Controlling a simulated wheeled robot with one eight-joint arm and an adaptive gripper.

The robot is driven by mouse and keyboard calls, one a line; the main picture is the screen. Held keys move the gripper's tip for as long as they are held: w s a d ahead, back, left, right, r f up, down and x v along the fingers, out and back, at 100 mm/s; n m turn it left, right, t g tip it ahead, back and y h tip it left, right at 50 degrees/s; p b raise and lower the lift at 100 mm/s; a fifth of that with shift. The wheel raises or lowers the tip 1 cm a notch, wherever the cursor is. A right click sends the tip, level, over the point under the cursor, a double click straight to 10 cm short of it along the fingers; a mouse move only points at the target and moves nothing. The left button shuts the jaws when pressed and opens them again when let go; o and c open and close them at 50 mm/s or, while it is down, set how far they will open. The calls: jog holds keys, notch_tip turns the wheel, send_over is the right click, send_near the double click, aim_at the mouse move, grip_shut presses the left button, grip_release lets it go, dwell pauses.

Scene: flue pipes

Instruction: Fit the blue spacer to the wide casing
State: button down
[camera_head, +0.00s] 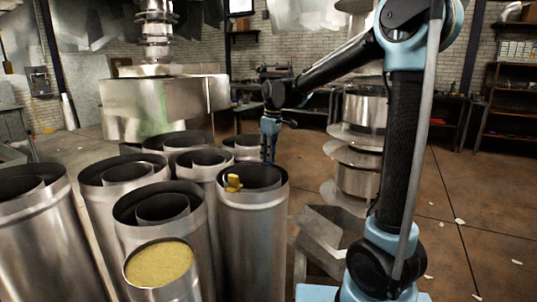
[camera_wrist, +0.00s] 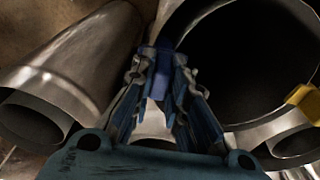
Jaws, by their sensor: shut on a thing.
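The blue spacer (camera_wrist: 160,82) is between my gripper's fingertips (camera_wrist: 163,68) in the wrist view. My gripper is shut on it. The wide casing (camera_wrist: 185,28) is the large, dark-mouthed metal pipe at right in the wrist view. The spacer appears close beside its rim; I cannot tell whether they touch. In the head view the casing (camera_head: 253,245) stands upright at the middle, with a yellow spacer (camera_head: 233,183) at its mouth. That yellow piece also shows at the rim in the wrist view (camera_wrist: 303,96). My gripper (camera_head: 269,154) hangs just behind the casing, partly hidden; the blue spacer is not distinguishable there.
Several upright double-walled pipes (camera_head: 163,245) crowd the left and middle. A pipe with a yellow fill (camera_head: 160,264) stands in front. Another pipe (camera_wrist: 85,50) is left of my gripper in the wrist view. Bent sheet metal (camera_head: 328,240) lies right of the casing. Open floor (camera_head: 465,225) is farther right.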

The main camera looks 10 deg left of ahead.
jog(key=shift+f, duration=0.2)
jog(key=c, duration=1.5)
grip_release()
jog(key=shift+r, duration=0.1)
jog(key=r, duration=0.4)
jog(key=d+r, duration=0.1)
jog(key=r, duration=0.6)
jog(key=shift+s+d+r, duration=0.2)
jog(key=shift+r, duration=0.15)
